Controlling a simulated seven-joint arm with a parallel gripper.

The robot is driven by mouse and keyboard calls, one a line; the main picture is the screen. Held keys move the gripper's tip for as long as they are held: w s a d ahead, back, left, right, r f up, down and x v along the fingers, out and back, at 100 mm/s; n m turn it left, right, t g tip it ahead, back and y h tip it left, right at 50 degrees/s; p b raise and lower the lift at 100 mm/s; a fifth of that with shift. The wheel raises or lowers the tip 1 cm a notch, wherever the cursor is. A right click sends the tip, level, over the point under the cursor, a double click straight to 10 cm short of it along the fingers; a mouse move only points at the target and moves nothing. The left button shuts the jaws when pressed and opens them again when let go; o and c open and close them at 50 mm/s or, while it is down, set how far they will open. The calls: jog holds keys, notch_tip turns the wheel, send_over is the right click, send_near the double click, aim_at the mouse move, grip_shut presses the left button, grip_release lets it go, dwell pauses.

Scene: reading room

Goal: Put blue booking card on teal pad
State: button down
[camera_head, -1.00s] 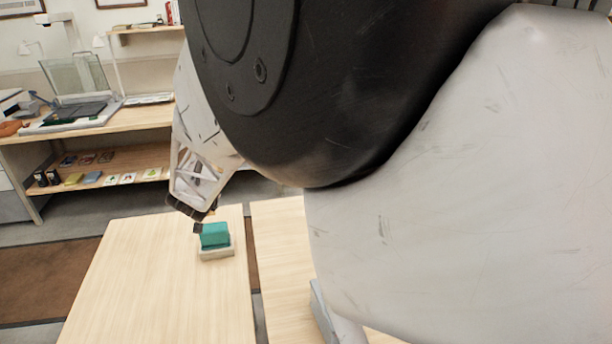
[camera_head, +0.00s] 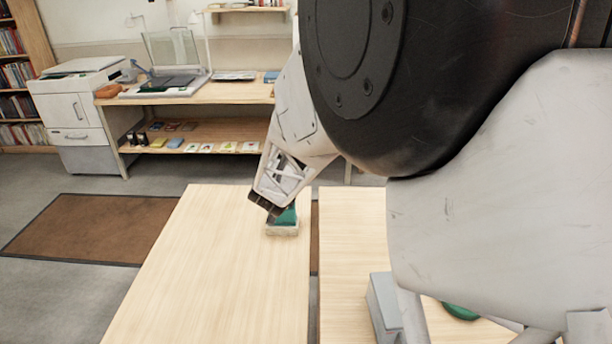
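A teal block on a pale base (camera_head: 283,231), perhaps the teal pad, stands near the far right corner of the left table. My gripper (camera_head: 264,208) points down just left of it and covers part of its teal top (camera_head: 288,215). Its dark fingers are too small and overlapped to show whether they are open or shut, and I see nothing clearly held. I cannot pick out the booking card for sure. A small blue item (camera_head: 271,77) lies on the back desk and another blue item (camera_head: 175,143) lies on the shelf below.
The left table (camera_head: 215,285) is otherwise bare. A narrow gap separates it from the right table (camera_head: 350,235), which holds a grey box (camera_head: 383,305) and a green round thing (camera_head: 460,311). A scanner (camera_head: 170,85) and printer (camera_head: 78,105) stand behind. My arm hides much of the right.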

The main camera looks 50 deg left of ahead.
jog(key=shift+f, duration=0.3)
jog(key=c, duration=1.2)
grip_release()
jog(key=shift+o, duration=0.2)
jog(key=shift+r, duration=0.2)
jog(key=v, duration=0.7)
jog(key=shift+s+d, duration=0.2)
